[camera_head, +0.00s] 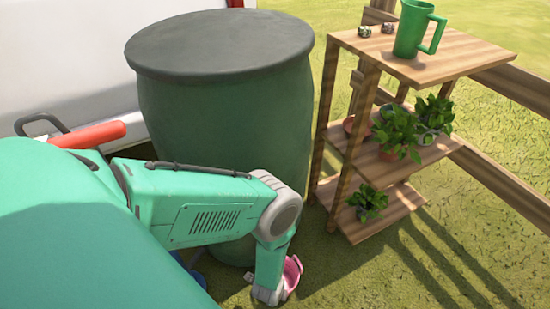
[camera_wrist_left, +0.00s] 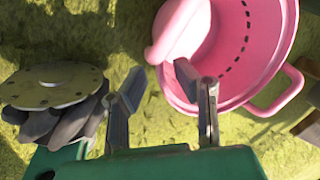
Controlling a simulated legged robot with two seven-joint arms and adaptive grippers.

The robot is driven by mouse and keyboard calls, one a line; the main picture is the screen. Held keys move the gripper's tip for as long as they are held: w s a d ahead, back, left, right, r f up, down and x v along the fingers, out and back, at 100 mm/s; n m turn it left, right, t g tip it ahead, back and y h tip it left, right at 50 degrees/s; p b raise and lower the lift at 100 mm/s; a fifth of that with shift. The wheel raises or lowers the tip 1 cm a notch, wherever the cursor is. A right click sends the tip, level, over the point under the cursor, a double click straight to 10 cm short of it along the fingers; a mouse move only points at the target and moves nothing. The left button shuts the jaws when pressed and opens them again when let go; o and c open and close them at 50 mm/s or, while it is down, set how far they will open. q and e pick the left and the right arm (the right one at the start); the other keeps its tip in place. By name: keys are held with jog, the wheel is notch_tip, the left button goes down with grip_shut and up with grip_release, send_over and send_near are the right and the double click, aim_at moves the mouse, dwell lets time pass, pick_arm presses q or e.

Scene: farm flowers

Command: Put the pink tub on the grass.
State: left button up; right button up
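The pink tub (camera_head: 293,272) shows partly at the lower middle of the head view, close beside the end of my left arm, which hides some of it. In the left wrist view the tub (camera_wrist_left: 245,70) fills the upper right, with its open mouth and a loop handle visible. My left gripper (camera_wrist_left: 160,76) is open. Its right finger overlaps the tub's mouth in the picture, and its left finger is over grass. I cannot tell whether it touches the tub. Grass (camera_wrist_left: 60,30) shows around the tub; I cannot tell whether the tub rests on it. My right gripper is not in view.
A large green barrel (camera_head: 225,125) with a dark lid stands behind my left arm. A wooden shelf (camera_head: 460,55) with plants and a green jug (camera_head: 412,30) stands to the right, before a wooden fence (camera_head: 500,185). Open grass (camera_head: 365,265) lies at the lower right.

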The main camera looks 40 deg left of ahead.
pick_arm(q)
jog(key=s+a+r+n+p, duration=0.1)
jog(key=s+r+n, duration=0.2)
jog(key=r, duration=0.9)
jog(key=s+a+r+n+g+p, duration=0.1)
jog(key=s+r+n, duration=0.3)
jog(key=r, duration=0.9)
jog(key=s+a+r+n+g+h+p, duration=0.1)
jog(key=r+n, duration=0.4)
jog(key=r, duration=0.7)
jog(key=s+p, duration=0.1)
jog(key=s, duration=0.1)
jog(key=shift+s+a+r+n+p, duration=0.3)
jog(key=shift+s+a+r+n, duration=0.05)
jog(key=shift+s+n, duration=0.05)
